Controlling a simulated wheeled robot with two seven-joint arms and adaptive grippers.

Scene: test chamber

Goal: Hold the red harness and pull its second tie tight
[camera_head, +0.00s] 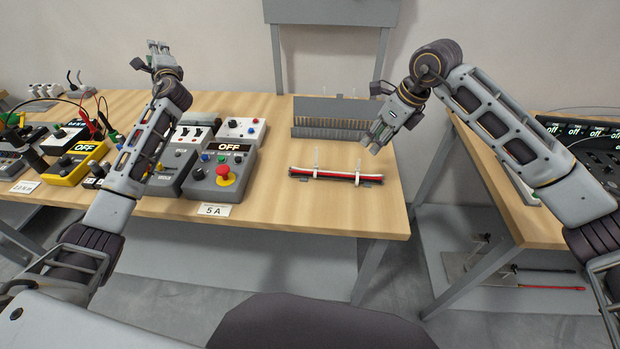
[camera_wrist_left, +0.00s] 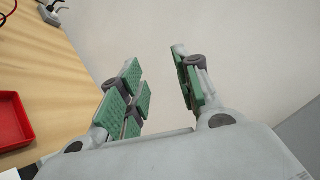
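The red harness (camera_head: 338,175) lies across the bench, a bundle of red, white and dark strands. Two pale upright ties (camera_head: 316,160) stand up from it, one left of the middle and one (camera_head: 357,168) towards the right end. My left gripper (camera_head: 158,48) is raised at the back left, far from the harness. In the left wrist view (camera_wrist_left: 158,84) its green-padded fingers are apart with nothing between them. My right gripper (camera_head: 371,146) is above and right of the harness, apart from it, pointing down-left. Its finger gap is too small to judge.
A grey comb-like rack (camera_head: 335,106) stands behind the harness. A control box with a red button (camera_head: 224,172) and other boxes fill the bench's left. A red tray (camera_wrist_left: 12,122) shows in the left wrist view. Bare wood (camera_head: 290,215) lies before the harness.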

